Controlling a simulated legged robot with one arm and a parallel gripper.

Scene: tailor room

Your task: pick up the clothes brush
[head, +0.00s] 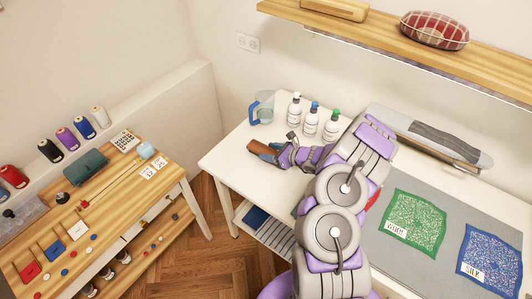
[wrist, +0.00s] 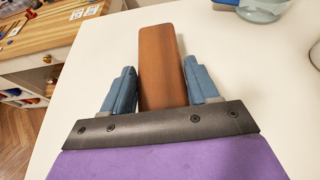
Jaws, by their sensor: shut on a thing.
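The clothes brush shows as a brown wooden block (wrist: 162,65) between my gripper's two blue fingers in the wrist view. In the head view the brush (head: 259,146) sticks out past the fingers over the left part of the white table (head: 226,157). My gripper (wrist: 162,92) is shut on the brush. In the head view my gripper (head: 270,152) is at the end of my purple and grey arm. I cannot tell whether the brush touches the table. Its underside is hidden.
A measuring jug (head: 262,107) with a blue handle and several white bottles (head: 311,121) stand just behind the gripper. An ironing board (head: 430,137) lies at the back right. Green cloth (head: 414,223) and blue cloth (head: 490,258) lie on the grey mat. A wooden workbench (head: 95,210) stands left across a floor gap.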

